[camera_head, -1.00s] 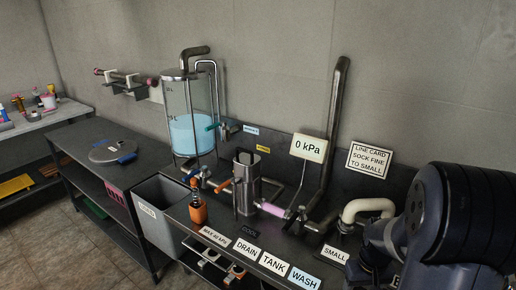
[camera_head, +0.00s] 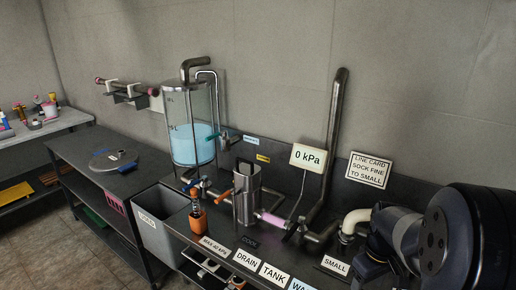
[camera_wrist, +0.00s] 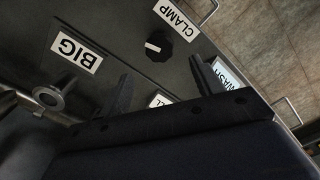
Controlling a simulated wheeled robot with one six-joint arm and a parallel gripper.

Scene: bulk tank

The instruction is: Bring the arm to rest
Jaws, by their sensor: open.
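My gripper (camera_wrist: 160,88) is open in the wrist view, with its two dark fingers apart and nothing visible between them. Its dark body fills the lower part of that view. The fingers are over the dark panel (camera_wrist: 110,22), which carries a black knob (camera_wrist: 157,46) and the labels BIG (camera_wrist: 76,55) and CLAMP (camera_wrist: 178,17). Whether the fingers touch the panel cannot be told. In the head view my dark arm is at the lower right; the fingers are not visible there.
A pale pipe elbow (camera_head: 353,222) is partly hidden behind my arm. The glass tank (camera_head: 193,130), steel housing (camera_head: 246,195), upright pipe (camera_head: 332,140) and 0 kPa display (camera_head: 310,157) stand on the bench. A grey bin (camera_head: 160,222) is left.

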